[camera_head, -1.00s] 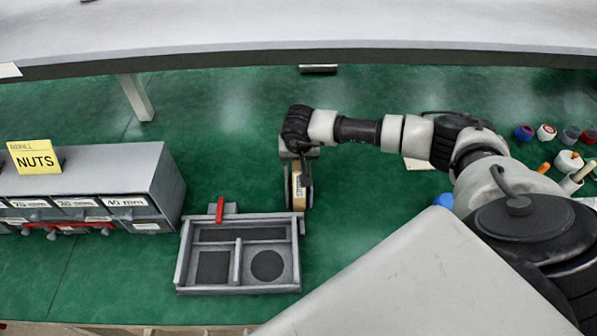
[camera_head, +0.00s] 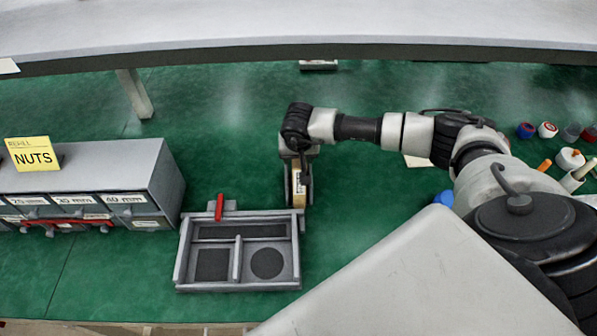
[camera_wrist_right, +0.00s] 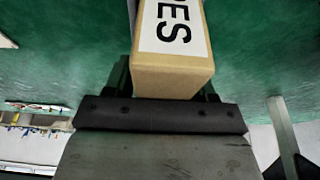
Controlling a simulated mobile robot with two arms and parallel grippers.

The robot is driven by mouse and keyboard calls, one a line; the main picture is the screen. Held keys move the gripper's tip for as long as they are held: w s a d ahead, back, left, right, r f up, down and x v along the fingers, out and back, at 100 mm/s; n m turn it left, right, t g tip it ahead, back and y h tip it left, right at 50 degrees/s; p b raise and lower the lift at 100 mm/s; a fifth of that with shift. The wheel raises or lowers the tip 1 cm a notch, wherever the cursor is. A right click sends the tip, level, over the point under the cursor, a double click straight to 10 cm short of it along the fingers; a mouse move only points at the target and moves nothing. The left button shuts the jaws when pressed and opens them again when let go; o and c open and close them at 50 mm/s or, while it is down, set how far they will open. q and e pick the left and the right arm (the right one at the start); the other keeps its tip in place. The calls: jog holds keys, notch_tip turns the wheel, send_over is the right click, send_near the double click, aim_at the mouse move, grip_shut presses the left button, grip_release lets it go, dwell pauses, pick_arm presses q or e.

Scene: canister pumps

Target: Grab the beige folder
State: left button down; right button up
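The beige folder (camera_head: 298,187) is a box-like cardboard piece with a white label. It stands upright just behind the right rear corner of the grey divided tray. In the right wrist view the folder (camera_wrist_right: 172,72) fills the space between the fingers, and part of the label's lettering shows. My right gripper (camera_head: 299,192) points down with one finger on each side of the folder and looks shut on it. The finger tips are mostly hidden in the wrist view. My left gripper is not in view.
The grey tray (camera_head: 183,262) with a red-handled item (camera_head: 219,207) lies just in front. A grey drawer unit (camera_head: 120,170) with a yellow NUTS sign (camera_head: 32,158) stands left. Small jars (camera_head: 547,131) stand at far right. The green bench behind the gripper is mostly clear.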

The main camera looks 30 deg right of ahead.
grip_shut()
